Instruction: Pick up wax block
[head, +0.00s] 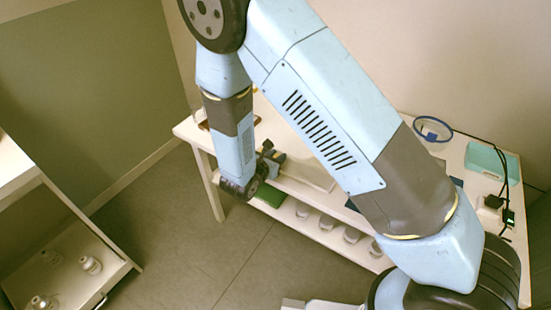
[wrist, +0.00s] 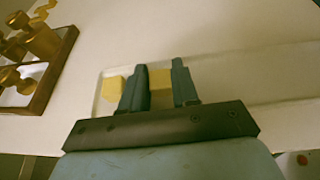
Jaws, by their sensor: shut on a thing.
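A yellow wax block (wrist: 160,83) sits between the two fingers of my gripper (wrist: 161,82) in the wrist view. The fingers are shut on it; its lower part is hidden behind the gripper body. A second yellow block (wrist: 110,86) lies just left of the left finger. Both blocks are within a shallow pale tray (wrist: 98,98) on the white table. In the head view my gripper (head: 272,155) is at the table's front edge, partly beside my arm, and the wax block cannot be made out there.
A wooden tray with a mirror-like base (wrist: 60,62) holds brass items at upper left in the wrist view. In the head view, a teal tray (head: 488,162) and a blue ring (head: 433,127) lie on the table's right. White jars stand on the lower shelf. An open drawer (head: 75,275) holds white bottles.

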